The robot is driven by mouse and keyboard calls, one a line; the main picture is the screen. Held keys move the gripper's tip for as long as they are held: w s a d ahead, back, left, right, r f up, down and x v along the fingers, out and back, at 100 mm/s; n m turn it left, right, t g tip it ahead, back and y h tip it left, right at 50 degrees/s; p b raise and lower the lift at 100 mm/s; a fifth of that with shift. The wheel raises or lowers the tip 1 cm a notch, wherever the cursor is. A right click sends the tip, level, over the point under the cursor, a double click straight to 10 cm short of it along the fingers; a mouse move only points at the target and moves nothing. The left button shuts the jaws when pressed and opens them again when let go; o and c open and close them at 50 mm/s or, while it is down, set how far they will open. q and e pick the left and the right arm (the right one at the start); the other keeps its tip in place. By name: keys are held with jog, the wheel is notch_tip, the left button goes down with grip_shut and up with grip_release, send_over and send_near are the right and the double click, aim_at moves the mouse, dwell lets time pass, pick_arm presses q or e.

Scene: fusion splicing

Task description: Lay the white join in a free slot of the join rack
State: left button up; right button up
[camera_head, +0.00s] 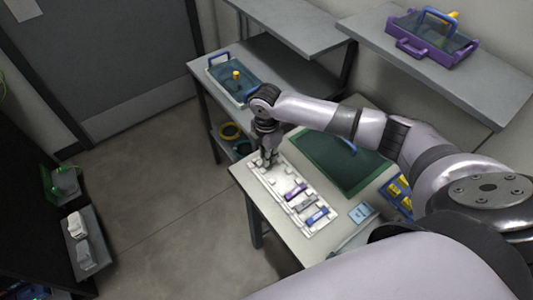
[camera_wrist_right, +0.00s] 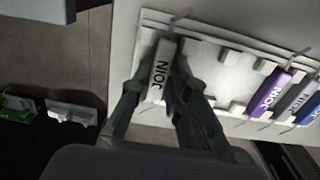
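The join rack (camera_head: 262,178) is a long white tray on the near table; it also shows in the right wrist view (camera_wrist_right: 222,62). The white join (camera_wrist_right: 160,70), lettered JOIN, is between the fingers of my right gripper (camera_wrist_right: 162,84), at the rack's left end. The fingers appear to press on both its sides. I cannot tell whether it touches the rack floor. In the head view my right gripper (camera_head: 268,160) is over the rack's far end and hides the join. My left gripper is not in view.
Purple (camera_wrist_right: 268,92), grey (camera_wrist_right: 296,98) and blue (camera_wrist_right: 313,106) joins lie in the rack's other part, with bare slots between. A green mat (camera_head: 335,165) lies beside the rack. A blue-handled tray (camera_head: 213,72) stands on the back table, and a purple tray (camera_head: 412,48) on the shelf.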

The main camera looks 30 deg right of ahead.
jog(key=o, duration=0.4)
jog(key=shift+c, duration=0.2)
jog(key=shift+r, duration=0.55)
notch_tip(320, 180, up, 12)
jog(key=b, duration=0.1)
